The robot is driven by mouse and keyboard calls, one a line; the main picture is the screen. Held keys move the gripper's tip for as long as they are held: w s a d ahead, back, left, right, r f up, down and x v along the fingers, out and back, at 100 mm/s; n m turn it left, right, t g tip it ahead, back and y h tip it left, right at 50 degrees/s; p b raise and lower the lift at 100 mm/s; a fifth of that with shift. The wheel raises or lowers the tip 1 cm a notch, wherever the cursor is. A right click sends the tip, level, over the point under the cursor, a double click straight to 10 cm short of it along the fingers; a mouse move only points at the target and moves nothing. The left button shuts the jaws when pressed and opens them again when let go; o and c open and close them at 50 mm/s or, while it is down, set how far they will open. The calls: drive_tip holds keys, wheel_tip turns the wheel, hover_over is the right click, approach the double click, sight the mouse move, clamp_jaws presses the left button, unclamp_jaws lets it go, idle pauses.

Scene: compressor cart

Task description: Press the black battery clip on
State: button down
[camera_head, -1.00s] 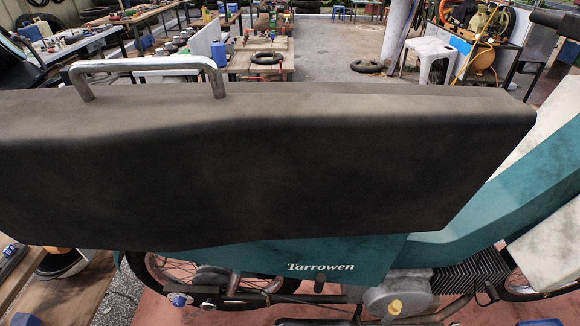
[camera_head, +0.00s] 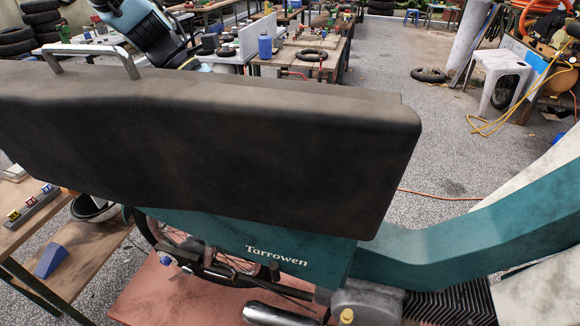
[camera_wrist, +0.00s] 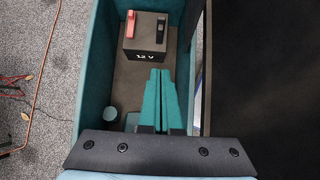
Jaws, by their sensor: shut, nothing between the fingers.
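The black battery clip (camera_wrist: 162,28) is at the right side of the top of the dark battery (camera_wrist: 143,52), which is marked 12 V. A red clip (camera_wrist: 131,26) is at the left side of that top. I cannot tell how firmly either one sits. The battery stands at the far end of a teal-walled compartment (camera_wrist: 82,90). My gripper (camera_wrist: 160,72) has teal fingers that are together and empty. In the wrist view its tips are just below the battery's front face, apart from the clip in the picture. The head view shows neither battery nor gripper.
The motorbike's long black seat (camera_head: 220,140), with a metal grab bar (camera_head: 92,52), fills much of the head view above the teal body (camera_head: 270,245). A dark panel (camera_wrist: 260,70) closes in the right of the wrist view.

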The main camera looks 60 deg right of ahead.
drive_tip(key=shift+f, duration=0.1)
drive_tip(key=s+r+b+x, duration=0.1)
drive_tip(key=b+x, duration=0.6)
drive_tip(key=x, duration=0.6)
drive_tip(key=shift+s+d+r, duration=0.25)
drive_tip(key=shift+s+d, duration=0.1)
drive_tip(key=shift+s, duration=0.05)
drive_tip(key=shift+r, duration=0.1)
drive_tip(key=shift+s+d+r+p, duration=0.15)
drive_tip(key=shift+s+r+p, duration=0.05)
drive_tip(key=shift+s+p, duration=0.35)
drive_tip(key=shift+s+d+r+p, duration=0.2)
drive_tip(key=shift+s+p, duration=0.25)
drive_tip(key=shift+s, duration=0.15)
drive_tip(key=shift+f, duration=0.15)
